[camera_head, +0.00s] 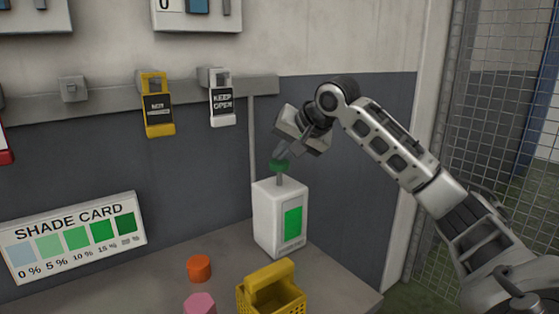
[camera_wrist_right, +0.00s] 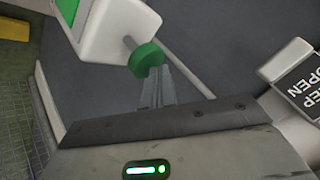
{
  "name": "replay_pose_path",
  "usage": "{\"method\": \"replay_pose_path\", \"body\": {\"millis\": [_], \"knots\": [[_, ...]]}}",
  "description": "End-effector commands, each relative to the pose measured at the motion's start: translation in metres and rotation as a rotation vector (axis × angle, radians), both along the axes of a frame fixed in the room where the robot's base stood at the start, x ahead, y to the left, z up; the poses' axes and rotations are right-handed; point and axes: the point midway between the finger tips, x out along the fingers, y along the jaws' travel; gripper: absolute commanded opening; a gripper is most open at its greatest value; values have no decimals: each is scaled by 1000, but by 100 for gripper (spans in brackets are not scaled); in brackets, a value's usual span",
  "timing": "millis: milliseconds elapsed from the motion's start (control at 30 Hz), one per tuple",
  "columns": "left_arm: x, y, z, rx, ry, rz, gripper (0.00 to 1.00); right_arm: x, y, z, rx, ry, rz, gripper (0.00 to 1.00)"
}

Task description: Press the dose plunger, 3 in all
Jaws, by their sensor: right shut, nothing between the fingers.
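The dose dispenser (camera_head: 270,229) is a white box with a green panel (camera_head: 293,222) on its front, standing upright on the table. A grey stem rises from its top and carries a round green plunger head (camera_head: 279,165). My right gripper (camera_head: 279,154) is shut and empty, pointing down, with its fingertips right at the plunger head. In the right wrist view, the fingertips (camera_wrist_right: 155,83) are close to the green plunger head (camera_wrist_right: 146,60); I cannot tell whether they touch. The stem shows between head and box. My left gripper is not in view.
A shade card (camera_head: 74,237) stands at the left. An orange cylinder (camera_head: 199,268), a pink hexagonal piece (camera_head: 200,304) and a yellow basket (camera_head: 270,291) are on the table (camera_head: 345,291). Yellow (camera_head: 158,104) and white (camera_head: 222,98) tags hang from the wall rail. A mesh fence (camera_head: 495,110) is at the right.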

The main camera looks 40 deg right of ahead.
Motion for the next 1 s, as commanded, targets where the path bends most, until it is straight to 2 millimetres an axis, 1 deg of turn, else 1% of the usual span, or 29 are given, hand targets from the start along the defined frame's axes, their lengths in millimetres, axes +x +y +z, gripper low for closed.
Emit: {"method": "replay_pose_path", "body": {"millis": [1000], "knots": [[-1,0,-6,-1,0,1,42,0,1,-16,0,7,2,0]]}}
